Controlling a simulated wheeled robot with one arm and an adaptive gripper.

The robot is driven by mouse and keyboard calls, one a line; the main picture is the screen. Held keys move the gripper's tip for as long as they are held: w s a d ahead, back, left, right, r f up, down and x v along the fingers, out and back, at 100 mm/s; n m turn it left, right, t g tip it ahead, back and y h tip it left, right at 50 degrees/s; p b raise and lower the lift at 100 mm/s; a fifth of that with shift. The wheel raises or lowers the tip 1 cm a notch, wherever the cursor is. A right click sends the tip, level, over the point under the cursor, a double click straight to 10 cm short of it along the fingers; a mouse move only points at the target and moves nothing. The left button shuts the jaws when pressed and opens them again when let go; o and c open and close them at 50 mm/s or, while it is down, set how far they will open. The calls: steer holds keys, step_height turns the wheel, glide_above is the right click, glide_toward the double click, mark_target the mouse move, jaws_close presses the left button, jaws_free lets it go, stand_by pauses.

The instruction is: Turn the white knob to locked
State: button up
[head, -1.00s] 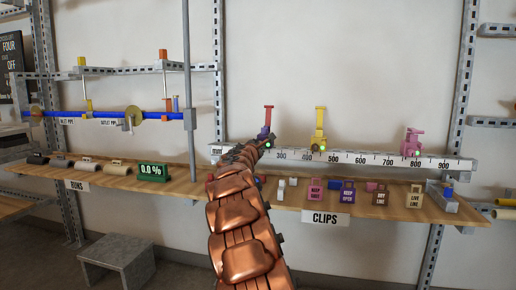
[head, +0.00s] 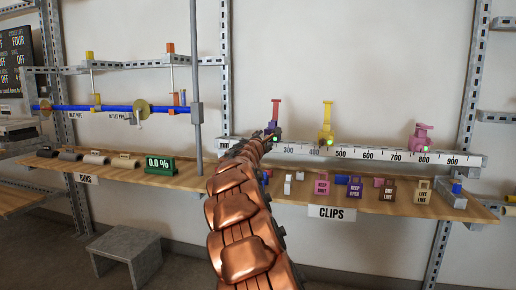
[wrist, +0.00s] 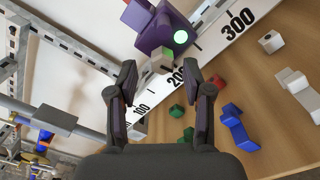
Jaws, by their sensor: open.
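A small off-white knob (wrist: 163,61) sits on the lower edge of a purple clamp (wrist: 172,30) in the wrist view. A round green light shows on the clamp beside it. The clamp stands on the numbered rail, between the 200 and 300 marks, and has a red upright part (head: 276,110) in the head view. My gripper (wrist: 163,82) is open, its two fingers apart below the knob in the wrist view. Nothing is between the fingers, and contact with the knob cannot be seen.
A yellow clamp (head: 327,124) and a pink clamp (head: 423,137) stand further right on the white numbered rail (head: 375,154). Small blocks and labelled tags lie on the wooden shelf (head: 410,207) below. A grey post (head: 194,80) rises left of my arm. A grey stool (head: 126,247) stands on the floor.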

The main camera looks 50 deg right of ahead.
steer(key=v, duration=1)
stand_by(0.4)
steer(key=shift+f, duration=0.1)
stand_by(0.4)
